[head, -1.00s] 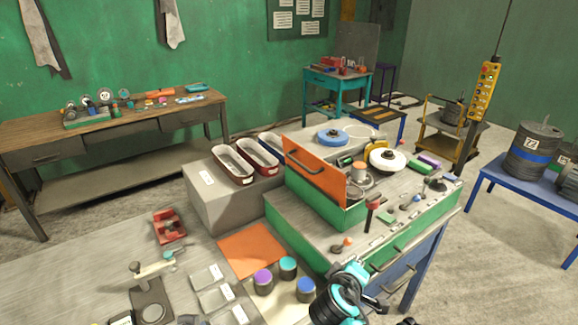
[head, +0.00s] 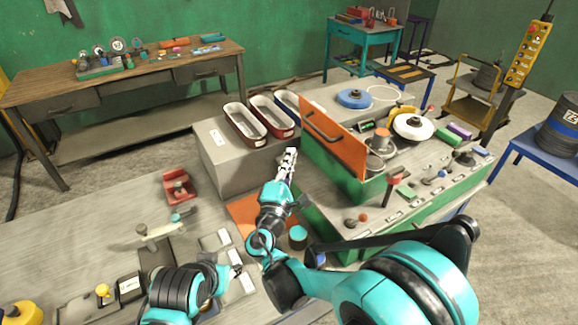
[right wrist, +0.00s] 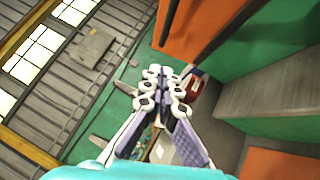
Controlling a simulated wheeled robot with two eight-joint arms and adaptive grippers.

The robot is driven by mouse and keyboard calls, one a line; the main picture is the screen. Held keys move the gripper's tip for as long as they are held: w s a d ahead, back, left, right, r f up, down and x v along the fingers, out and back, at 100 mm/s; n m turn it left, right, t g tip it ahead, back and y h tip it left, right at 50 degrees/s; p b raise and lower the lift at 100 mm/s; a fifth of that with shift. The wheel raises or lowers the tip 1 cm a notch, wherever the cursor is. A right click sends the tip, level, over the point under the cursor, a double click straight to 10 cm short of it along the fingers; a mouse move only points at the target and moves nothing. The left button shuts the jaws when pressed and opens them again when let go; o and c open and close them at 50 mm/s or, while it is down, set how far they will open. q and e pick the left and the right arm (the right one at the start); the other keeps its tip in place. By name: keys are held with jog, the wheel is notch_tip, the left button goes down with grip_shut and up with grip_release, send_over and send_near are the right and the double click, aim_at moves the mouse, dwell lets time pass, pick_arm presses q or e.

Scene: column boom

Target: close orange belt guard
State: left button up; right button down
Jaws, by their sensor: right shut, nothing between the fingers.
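The orange belt guard (head: 338,145) is a flat panel standing raised along the left edge of the green machine housing (head: 345,182), with a dark bar handle (head: 322,129) on its outer face. The pulley parts (head: 381,140) behind it are uncovered. My right gripper (head: 290,153) is shut and empty, pointing up just left of the guard, apparently apart from it. In the right wrist view its fingertips (right wrist: 163,75) are together, with an orange panel (right wrist: 190,28) beyond them at the top. My left arm shows at the bottom of the head view, but its fingers do not.
Red-and-white trays (head: 245,122) stand on a grey box (head: 215,155) left of the guard. A teal canister (head: 298,236) stands near my right forearm.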

jog(key=w+d+r+b, duration=0.1)
jog(key=w+d+r, duration=0.1)
jog(key=w+d, duration=0.2)
jog(key=x, duration=0.2)
jog(key=shift+w+a, duration=0.15)
jog(key=shift+w, duration=0.2)
